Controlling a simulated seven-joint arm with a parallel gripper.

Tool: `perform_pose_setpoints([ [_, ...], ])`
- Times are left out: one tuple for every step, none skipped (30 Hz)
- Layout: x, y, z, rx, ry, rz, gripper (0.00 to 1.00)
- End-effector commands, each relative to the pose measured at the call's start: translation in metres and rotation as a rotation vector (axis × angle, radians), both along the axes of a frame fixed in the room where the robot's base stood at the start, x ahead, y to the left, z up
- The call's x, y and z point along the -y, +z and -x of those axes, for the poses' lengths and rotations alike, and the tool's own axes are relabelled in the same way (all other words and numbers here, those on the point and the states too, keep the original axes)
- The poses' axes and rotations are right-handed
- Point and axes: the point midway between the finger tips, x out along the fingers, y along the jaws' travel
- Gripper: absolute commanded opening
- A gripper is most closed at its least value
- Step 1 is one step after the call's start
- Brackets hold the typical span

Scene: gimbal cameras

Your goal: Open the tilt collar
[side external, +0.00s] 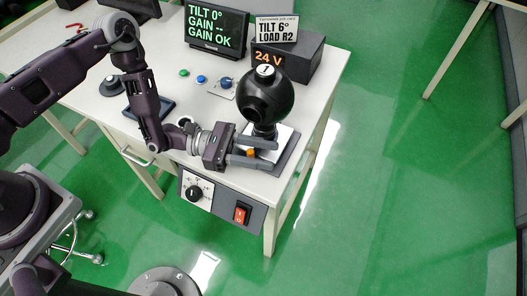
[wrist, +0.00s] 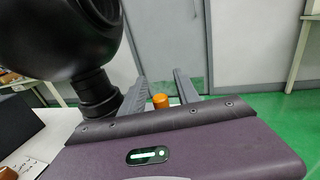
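The gimbal camera is a black ball (side external: 265,97) on a short dark neck at the right end of the bench. The ball also fills the upper left of the wrist view (wrist: 65,35). A ribbed dark collar (wrist: 97,92) rings the neck below it; in the side view it is partly hidden. My gripper (side external: 262,153) reaches in low from the left, with its fingers in front of the neck. An orange knob (side external: 251,153) stands between the fingers. In the wrist view the knob (wrist: 160,101) shows gaps on both sides, so the gripper (wrist: 160,90) is open around it.
The display (side external: 217,25) reads "TILT 0°, GAIN --, GAIN OK". A card (side external: 276,30) reads "TILT 6°, LOAD R2" on a 24 V box (side external: 288,60). A dial and red switch panel (side external: 220,203) hangs at the bench front. Green floor lies beyond the right edge.

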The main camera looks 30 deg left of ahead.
Motion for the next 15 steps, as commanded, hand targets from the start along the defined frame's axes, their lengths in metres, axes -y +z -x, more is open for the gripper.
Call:
perform_pose_setpoints([
  [-0.004,0.0,0.0,0.0,0.001,-0.001,0.38],
  [-0.008,-0.001,0.001,-0.001,0.003,-0.002,0.38],
  [-0.015,-0.001,0.002,-0.002,0.004,-0.001,0.38],
  [-0.022,0.0,0.004,-0.002,0.004,-0.001,0.38],
  [-0.028,0.0,0.006,-0.002,0.006,-0.001,0.38],
  [-0.037,-0.001,0.008,-0.002,0.005,-0.003,0.38],
  [-0.043,0.0,0.01,-0.001,0.004,-0.002,0.38],
  [-0.048,0.0,0.011,-0.001,0.005,-0.002,0.38],
  [-0.055,0.0,0.013,0.0,0.004,-0.002,0.38],
  [-0.059,0.0,0.014,0.0,0.004,-0.001,0.38],
  [-0.062,0.0,0.015,0.0,0.003,-0.001,0.38],
  [-0.065,0.0,0.016,0.0,0.003,-0.001,0.38],
  [-0.067,0.0,0.017,0.0,0.002,-0.001,0.38],
  [-0.068,0.0,0.017,0.0,0.001,-0.001,0.38],
  [-0.069,0.0,0.017,0.0,0.0,0.0,0.38],
])
